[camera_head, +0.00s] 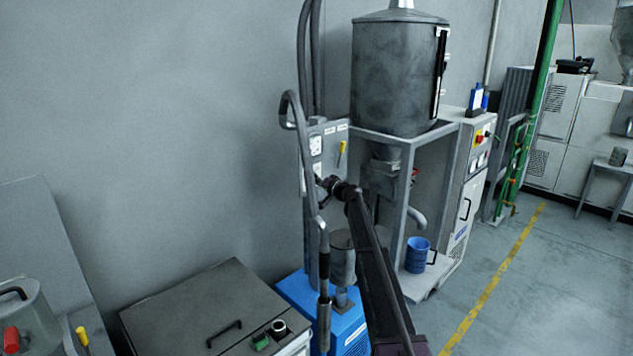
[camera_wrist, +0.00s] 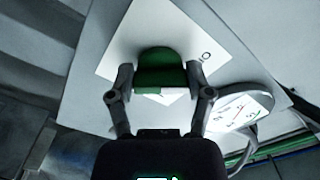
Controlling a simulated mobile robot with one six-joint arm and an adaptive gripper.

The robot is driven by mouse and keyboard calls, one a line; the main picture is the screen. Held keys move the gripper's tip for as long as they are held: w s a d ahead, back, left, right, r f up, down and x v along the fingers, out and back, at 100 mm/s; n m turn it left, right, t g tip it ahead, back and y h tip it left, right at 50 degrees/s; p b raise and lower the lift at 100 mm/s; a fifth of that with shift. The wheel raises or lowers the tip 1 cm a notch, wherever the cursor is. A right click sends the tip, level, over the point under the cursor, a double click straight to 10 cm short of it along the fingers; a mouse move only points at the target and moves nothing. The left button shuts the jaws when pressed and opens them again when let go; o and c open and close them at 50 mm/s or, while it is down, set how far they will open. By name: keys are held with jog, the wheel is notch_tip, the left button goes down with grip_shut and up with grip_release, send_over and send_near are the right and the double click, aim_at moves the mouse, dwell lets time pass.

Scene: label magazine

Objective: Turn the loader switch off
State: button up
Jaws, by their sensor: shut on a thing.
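In the wrist view, a dark green switch knob (camera_wrist: 161,72) sits on a white label plate (camera_wrist: 128,32) with small dark marks at its right. My gripper (camera_wrist: 159,82) has one finger on each side of the knob and is shut on it. In the head view, my gripper (camera_head: 326,186) is at the lower part of the grey control panel (camera_head: 327,133), above the blue machine (camera_head: 352,327). The knob is hidden behind my gripper and arm there. I cannot tell which way the knob points.
A yellow handle (camera_head: 342,150) is on the panel. A bent grey pipe (camera_head: 297,125) runs close left of the panel. A grey hopper (camera_head: 398,75) on a frame stands right. Floor is free at right.

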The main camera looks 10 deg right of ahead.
jog(key=shift+w+n, duration=0.15)
jog(key=shift+n, duration=0.35)
jog(key=o, duration=1.1)
jog(key=shift+o, duration=0.2)
jog(key=shift+d, duration=0.1)
jog(key=v, duration=1.2)
jog(key=shift+f, duration=0.1)
